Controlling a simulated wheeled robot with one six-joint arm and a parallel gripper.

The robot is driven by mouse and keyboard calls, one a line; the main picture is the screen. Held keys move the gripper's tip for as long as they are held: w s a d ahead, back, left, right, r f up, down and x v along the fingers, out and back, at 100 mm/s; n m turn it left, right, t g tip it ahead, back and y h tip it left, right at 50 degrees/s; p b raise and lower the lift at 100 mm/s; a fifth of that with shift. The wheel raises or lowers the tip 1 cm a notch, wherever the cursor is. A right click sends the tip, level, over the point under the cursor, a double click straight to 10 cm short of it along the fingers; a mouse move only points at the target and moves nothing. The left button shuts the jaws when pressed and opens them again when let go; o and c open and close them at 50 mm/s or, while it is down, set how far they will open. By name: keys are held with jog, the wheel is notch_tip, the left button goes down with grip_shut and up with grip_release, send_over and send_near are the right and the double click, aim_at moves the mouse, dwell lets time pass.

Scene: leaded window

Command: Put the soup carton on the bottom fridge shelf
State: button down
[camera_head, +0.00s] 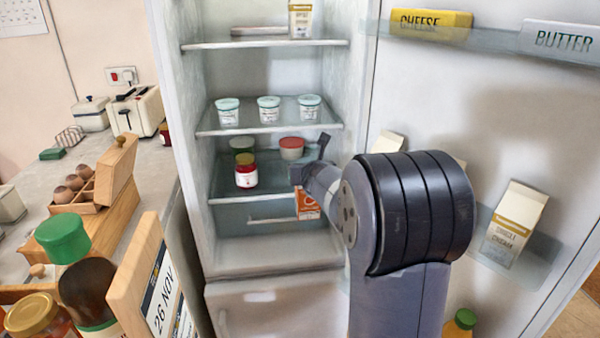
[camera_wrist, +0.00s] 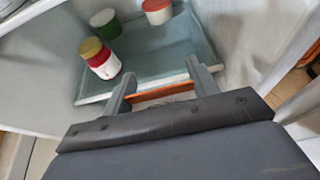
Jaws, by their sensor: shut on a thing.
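The orange soup carton (camera_head: 308,204) hangs in my gripper (camera_head: 310,170) at the open fridge, at the right end of the bottom shelf's front edge (camera_head: 240,198). Its lower part shows below the edge line. In the wrist view the carton's orange top (camera_wrist: 160,93) lies between the two fingers of my gripper (camera_wrist: 162,88), which is shut on it. The bottom glass shelf (camera_wrist: 150,55) lies beyond the fingers. My arm hides part of the carton and the shelf's right side in the head view.
A red jar with a gold lid (camera_head: 246,172) stands left on the bottom shelf. Three white tubs (camera_head: 269,110) occupy the shelf above. The open door at right holds cartons (camera_head: 515,222). Shelf space right of the jar looks clear.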

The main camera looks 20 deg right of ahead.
jog(key=w+d+p, duration=0.1)
jog(key=w+p, duration=0.5)
jog(key=w, duration=0.3)
jog(key=w+d+f+p, duration=0.1)
jog(key=w+d+p, duration=0.1)
jog(key=w+p, duration=0.4)
jog(key=x, duration=0.3)
jog(key=shift+r+p, duration=0.3)
jog(key=shift+r, duration=0.05)
jog(key=shift+c, duration=2.4)
grip_release()
jog(key=shift+f, duration=0.15)
